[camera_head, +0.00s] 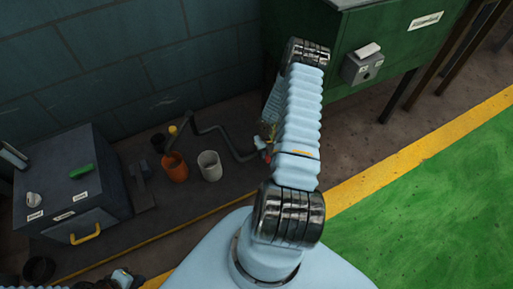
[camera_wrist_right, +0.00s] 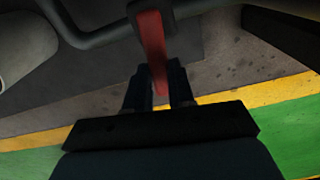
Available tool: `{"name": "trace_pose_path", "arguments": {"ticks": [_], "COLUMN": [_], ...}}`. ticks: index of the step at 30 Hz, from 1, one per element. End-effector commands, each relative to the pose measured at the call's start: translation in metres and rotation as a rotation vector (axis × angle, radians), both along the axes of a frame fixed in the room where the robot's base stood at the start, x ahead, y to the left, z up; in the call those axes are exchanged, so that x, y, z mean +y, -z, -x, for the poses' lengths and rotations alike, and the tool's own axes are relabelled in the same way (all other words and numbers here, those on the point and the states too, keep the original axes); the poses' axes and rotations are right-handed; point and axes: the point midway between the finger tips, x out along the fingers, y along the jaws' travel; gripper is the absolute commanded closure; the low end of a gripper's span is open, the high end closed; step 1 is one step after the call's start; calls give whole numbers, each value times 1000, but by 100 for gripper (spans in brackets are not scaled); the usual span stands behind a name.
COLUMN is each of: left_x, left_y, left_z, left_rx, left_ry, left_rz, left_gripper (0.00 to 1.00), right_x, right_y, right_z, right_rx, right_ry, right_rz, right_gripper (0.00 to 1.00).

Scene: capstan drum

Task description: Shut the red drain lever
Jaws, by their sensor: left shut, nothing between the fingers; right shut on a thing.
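The red drain lever (camera_wrist_right: 152,45) hangs from a grey pipe in the right wrist view. Its lower end lies between the two dark fingers of my right gripper (camera_wrist_right: 160,88), which is shut on it. In the head view only a small red bit of the lever (camera_head: 265,155) shows at the pipe's right end, beside my right arm, which hides most of my right gripper (camera_head: 268,138). My left gripper (camera_head: 112,281) is at the bottom left edge of the head view, partly cut off, shut and empty, far from the lever.
The bent grey pipe (camera_head: 212,130) runs behind an orange cup (camera_head: 175,168) and a white cup (camera_head: 210,166). A grey box (camera_head: 85,190) with a green handle and yellow pull stands at left. A green cabinet (camera_head: 385,35) stands at upper right. The green floor (camera_head: 440,210) is clear.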

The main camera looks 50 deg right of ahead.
Motion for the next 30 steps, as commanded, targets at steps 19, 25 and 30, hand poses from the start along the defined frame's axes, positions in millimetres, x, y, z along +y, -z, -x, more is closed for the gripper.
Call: {"name": "trace_pose_path", "arguments": {"ticks": [19, 25, 30], "left_x": [-5, -5, -5], "left_y": [-14, -14, -14], "left_z": [2, 2, 2], "left_rx": [4, 4, 4], "left_ry": [9, 9, 9], "left_rz": [8, 8, 8], "left_gripper": [100, 100, 100], "right_x": [-4, -4, -4], "right_y": [0, 0, 0], "right_z": [5, 5, 5], "right_rx": [-1, 0, 0], "right_ry": [-139, -140, -139], "right_rz": [0, 1, 1], "right_gripper": [100, 100, 55]}}
